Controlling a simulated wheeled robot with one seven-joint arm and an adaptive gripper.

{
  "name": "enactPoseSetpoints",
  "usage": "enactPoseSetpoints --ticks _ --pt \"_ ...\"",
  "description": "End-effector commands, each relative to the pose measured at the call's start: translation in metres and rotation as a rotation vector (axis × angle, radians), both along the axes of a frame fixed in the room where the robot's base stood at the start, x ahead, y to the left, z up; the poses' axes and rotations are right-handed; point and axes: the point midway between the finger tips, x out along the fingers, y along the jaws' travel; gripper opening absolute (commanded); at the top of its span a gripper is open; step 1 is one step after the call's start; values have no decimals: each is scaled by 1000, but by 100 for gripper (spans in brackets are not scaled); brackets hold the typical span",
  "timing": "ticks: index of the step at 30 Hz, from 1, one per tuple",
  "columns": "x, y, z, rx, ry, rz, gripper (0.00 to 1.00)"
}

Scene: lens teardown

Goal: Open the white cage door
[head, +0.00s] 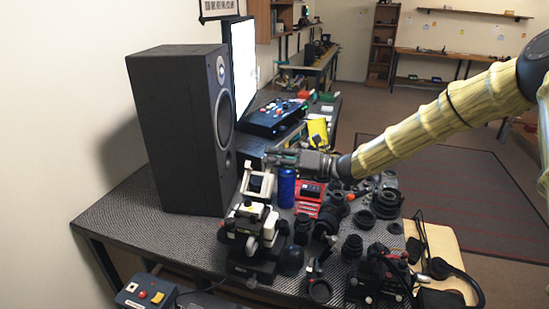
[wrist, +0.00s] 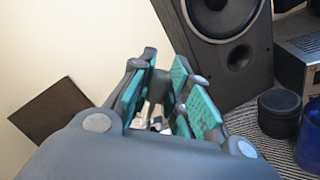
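A small white frame-like part (head: 258,182), possibly the cage door, stands tilted at the back of the black-and-white device (head: 250,232) on the table. I cannot make out a hinge or latch, or tell whether it is open or shut. My gripper (head: 272,158) reaches in from the right, with its fingertips just above and behind the white part; contact cannot be told. In the wrist view my gripper (wrist: 164,98) has its teal-padded fingers apart. White pieces (wrist: 152,114) show in the gap between them, mostly hidden by the fingers.
A tall black speaker (head: 185,130) stands left of the gripper. A blue cylinder (head: 287,188), a red box (head: 309,195) and several dark lenses (head: 386,203) crowd the table to the right. The table's front left part (head: 150,225) is clear.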

Motion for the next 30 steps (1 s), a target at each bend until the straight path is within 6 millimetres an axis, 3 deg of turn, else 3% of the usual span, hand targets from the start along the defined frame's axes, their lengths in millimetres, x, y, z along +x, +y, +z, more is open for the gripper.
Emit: enactPoseSetpoints --ticks 30 --pt "-17 7 8 -59 -177 4 0"
